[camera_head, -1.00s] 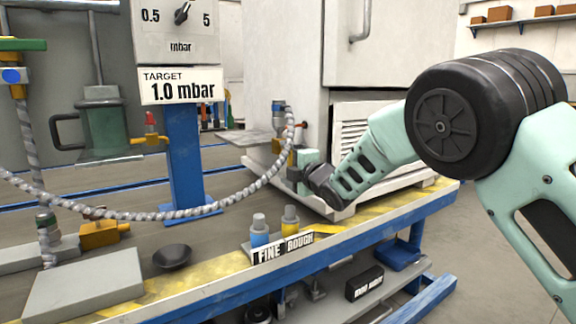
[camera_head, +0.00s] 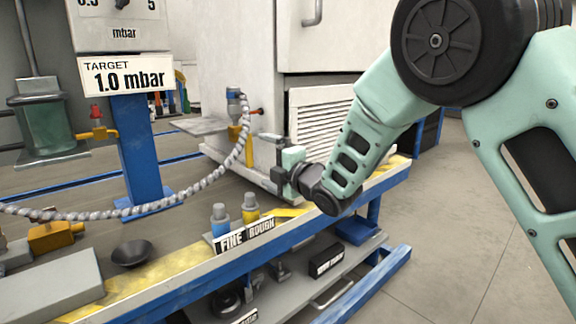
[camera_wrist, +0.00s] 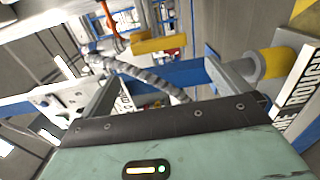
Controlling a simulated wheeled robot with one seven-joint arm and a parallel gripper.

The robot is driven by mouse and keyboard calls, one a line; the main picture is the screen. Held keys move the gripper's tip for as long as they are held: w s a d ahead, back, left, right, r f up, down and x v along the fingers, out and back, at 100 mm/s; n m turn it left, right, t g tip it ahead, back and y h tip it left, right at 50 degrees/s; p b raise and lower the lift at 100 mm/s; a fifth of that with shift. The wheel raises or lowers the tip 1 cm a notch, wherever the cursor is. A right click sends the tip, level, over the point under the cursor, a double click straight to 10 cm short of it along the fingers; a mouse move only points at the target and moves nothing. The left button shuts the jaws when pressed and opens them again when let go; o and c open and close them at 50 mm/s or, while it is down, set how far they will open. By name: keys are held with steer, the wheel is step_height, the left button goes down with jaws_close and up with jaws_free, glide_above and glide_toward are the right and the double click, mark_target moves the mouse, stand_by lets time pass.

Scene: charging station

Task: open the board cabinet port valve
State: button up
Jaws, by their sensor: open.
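The pale cabinet (camera_head: 240,50) stands behind the bench's right end. On its left side is a port fitting with a blue collar (camera_head: 234,97), a small orange-red handle (camera_head: 257,111) and a yellow pipe below. A grey braided hose (camera_head: 130,212) runs to this fitting from the left; it also shows in the wrist view (camera_wrist: 150,80). My gripper (camera_head: 268,158) is in front of the cabinet, right of and below the fitting, apart from it. It is open, with nothing between its fingers in the wrist view (camera_wrist: 168,88). I cannot tell the valve's position.
Blue and yellow bottle-like parts (camera_head: 250,207) stand behind the FINE and ROUGH labels (camera_head: 246,235) at the bench's front edge. A black funnel-like dish (camera_head: 132,253) and grey plate (camera_head: 45,285) lie left. A blue post (camera_head: 135,150) carries the gauge and TARGET sign (camera_head: 125,76).

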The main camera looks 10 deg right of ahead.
steer(key=p+v, duration=0.1)
steer(key=v, duration=0.6)
steer(key=s+d+f+m+g+h, duration=0.25)
steer(key=s+m+g, duration=0.3)
steer(key=s, duration=0.75)
steer(key=s+d+f+m+g+h, duration=0.2)
steer(key=s+f+m+g+h, duration=0.25)
steer(key=s, duration=0.85)
steer(key=s+d+f+m+g+h, duration=0.15)
steer(key=s+m+g, duration=0.45)
steer(key=s, duration=0.6)
step_height(320, 180, up, 39)
steer(key=m+t+p, duration=0.1)
steer(key=p, duration=3.7)
steer(key=shift+f+h, duration=0.25)
steer(key=shift+h, duration=0.2)
